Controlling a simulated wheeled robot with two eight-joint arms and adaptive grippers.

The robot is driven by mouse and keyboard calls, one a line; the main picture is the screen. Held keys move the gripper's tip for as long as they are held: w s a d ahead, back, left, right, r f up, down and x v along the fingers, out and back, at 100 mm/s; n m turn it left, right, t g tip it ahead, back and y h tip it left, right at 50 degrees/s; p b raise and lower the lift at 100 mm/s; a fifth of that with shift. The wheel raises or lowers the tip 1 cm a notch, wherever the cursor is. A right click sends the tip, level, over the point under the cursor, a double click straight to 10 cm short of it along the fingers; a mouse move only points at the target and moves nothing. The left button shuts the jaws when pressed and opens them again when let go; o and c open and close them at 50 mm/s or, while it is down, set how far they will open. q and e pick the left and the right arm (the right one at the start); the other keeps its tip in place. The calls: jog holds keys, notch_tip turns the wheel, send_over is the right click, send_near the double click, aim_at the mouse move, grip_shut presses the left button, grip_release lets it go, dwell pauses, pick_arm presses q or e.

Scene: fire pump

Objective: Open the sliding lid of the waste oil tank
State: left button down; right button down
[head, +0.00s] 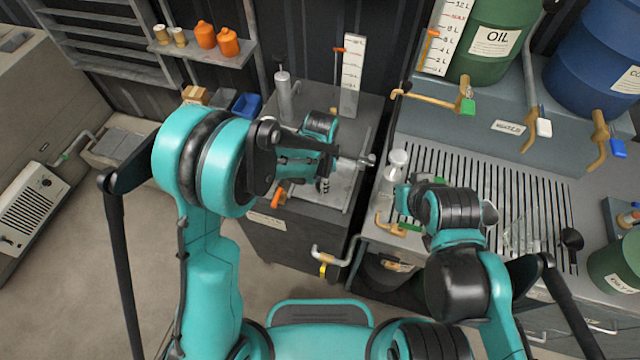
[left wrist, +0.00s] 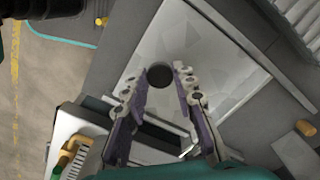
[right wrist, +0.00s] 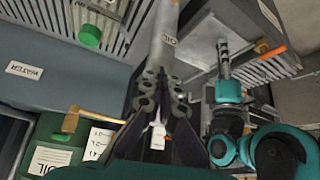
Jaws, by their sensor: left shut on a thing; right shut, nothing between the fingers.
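The waste oil tank (head: 285,240) is the dark grey cabinet in the middle of the head view. Its pale metal lid (left wrist: 185,45) fills much of the left wrist view. A dark round knob (left wrist: 160,76) on the lid sits between the fingertips of my left gripper (left wrist: 160,84), which is shut on it. My left gripper (head: 357,161) is over the tank top in the head view and partly hides the lid. My right gripper (right wrist: 163,83) is shut and empty. In the head view its fingers are mostly hidden by its own arm.
A small shelf (head: 205,52) with orange bottles hangs at the back left. The floor (head: 110,250) is clear at left.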

pick_arm(q)
jog(key=w+d, duration=0.1)
jog(key=w, duration=0.3)
jog(key=w+d, duration=0.2)
jog(key=w, duration=0.3)
jog(key=w+d+b, duration=0.1)
jog(key=w, duration=0.4)
jog(key=shift+w+d, duration=0.25)
jog(key=shift+d, duration=0.1)
jog(key=c, duration=1.2)
grip_release()
notch_tip(320, 180, up, 12)
